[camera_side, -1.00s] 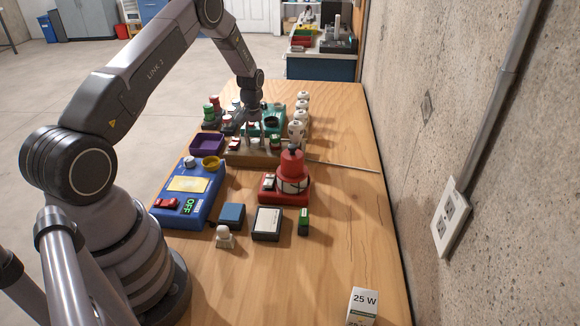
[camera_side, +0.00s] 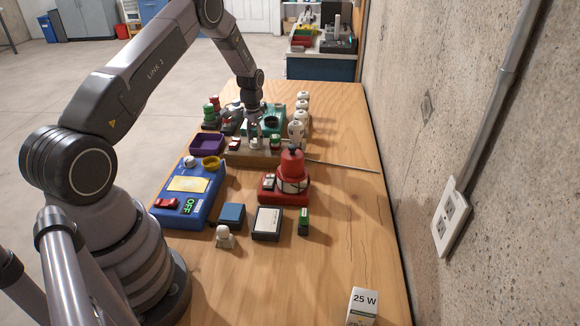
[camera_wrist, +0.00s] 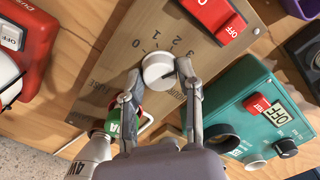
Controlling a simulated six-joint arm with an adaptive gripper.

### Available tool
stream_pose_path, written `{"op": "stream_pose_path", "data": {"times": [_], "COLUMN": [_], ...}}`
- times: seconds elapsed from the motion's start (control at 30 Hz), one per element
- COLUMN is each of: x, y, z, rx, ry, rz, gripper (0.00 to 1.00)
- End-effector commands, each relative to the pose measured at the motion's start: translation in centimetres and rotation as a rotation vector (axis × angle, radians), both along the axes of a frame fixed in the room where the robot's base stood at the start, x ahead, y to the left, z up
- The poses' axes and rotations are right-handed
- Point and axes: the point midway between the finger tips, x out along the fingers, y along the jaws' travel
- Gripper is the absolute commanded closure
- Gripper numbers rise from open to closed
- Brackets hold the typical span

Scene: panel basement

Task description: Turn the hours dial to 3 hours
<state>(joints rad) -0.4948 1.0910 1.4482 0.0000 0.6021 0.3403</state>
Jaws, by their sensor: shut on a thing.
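The hours dial is a round white knob (camera_wrist: 158,68) on a wooden panel (camera_wrist: 112,62) printed with 0, 1, 2 and 3 around it. A dark line shows on the knob, but I cannot tell which number it marks. My gripper (camera_wrist: 159,76) has one finger on each side of the knob and is shut on it. In the side view my gripper (camera_side: 256,134) is low over the wooden panel (camera_side: 236,157), and it hides most of the dial.
A red OFF switch (camera_wrist: 225,18) sits beside the dial on the panel. A teal box (camera_wrist: 250,115) with an OFF display is at the right. A green-banded cylinder (camera_wrist: 113,121) is near the left finger. In the side view, a red unit (camera_side: 285,192) and blue box (camera_side: 190,190) stand nearer the camera.

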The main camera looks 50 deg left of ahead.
Motion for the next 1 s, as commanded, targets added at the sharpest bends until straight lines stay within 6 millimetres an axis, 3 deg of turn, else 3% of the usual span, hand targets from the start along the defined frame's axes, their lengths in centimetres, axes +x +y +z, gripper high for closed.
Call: {"op": "stream_pose_path", "data": {"times": [0.53,0.57,0.7,0.77,1.0], "x": [-0.02,-0.02,-0.02,-0.01,-0.01], "y": [-0.02,-0.02,-0.01,-0.01,0.00], "z": [0.03,0.03,0.03,0.02,0.02], "rx": [0.000,0.000,0.000,0.000,0.000], "ry": [0.001,0.001,0.001,0.001,0.000], "rz": [-0.024,-0.024,-0.024,-0.024,-0.024], "gripper": [1.00,0.64,0.45,0.40,0.40]}}
